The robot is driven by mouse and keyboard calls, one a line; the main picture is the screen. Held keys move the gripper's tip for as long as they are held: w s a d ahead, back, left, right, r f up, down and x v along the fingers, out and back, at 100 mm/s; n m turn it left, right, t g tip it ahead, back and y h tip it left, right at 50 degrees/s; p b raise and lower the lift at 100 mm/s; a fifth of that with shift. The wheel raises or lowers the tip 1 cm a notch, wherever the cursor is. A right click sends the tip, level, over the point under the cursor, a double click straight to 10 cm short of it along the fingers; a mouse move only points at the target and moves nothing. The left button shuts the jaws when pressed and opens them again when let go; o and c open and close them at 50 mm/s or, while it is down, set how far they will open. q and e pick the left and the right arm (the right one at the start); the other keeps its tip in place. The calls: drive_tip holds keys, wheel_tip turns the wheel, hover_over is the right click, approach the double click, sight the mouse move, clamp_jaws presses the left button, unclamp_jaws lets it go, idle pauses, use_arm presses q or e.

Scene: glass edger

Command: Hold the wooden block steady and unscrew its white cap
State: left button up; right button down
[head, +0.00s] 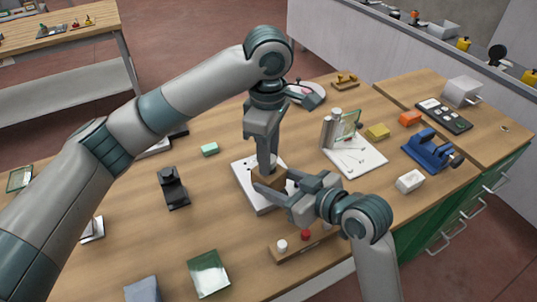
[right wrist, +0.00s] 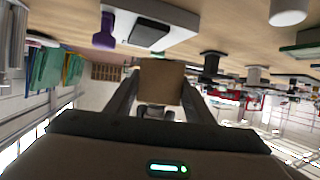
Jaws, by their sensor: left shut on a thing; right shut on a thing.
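The wooden block (head: 267,180) stands over the white plate (head: 243,180) in the middle of the bench. My right gripper (head: 272,188) reaches in from the right and is shut on the block's sides. The right wrist view shows the block (right wrist: 161,82) between its two fingers. My left gripper (head: 267,163) points straight down from above and is shut at the block's top. The white cap is mostly hidden by the left fingers. I cannot tell how far it is turned.
A wooden strip with white and red knobs (head: 303,243) lies in front of the right gripper. A black stand (head: 173,187) is to the left. A white board with metal cylinders (head: 355,158), a white block (head: 410,181) and a blue device (head: 430,150) are to the right.

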use_arm(q)
drive_tip(key=n, duration=0.2)
drive_tip(key=shift+w+n, duration=0.1)
drive_tip(key=shift+n, duration=0.2)
drive_tip(key=o, duration=1.2)
drive_tip(key=shift+r, duration=2.25)
drive_tip(key=shift+c, duration=0.5)
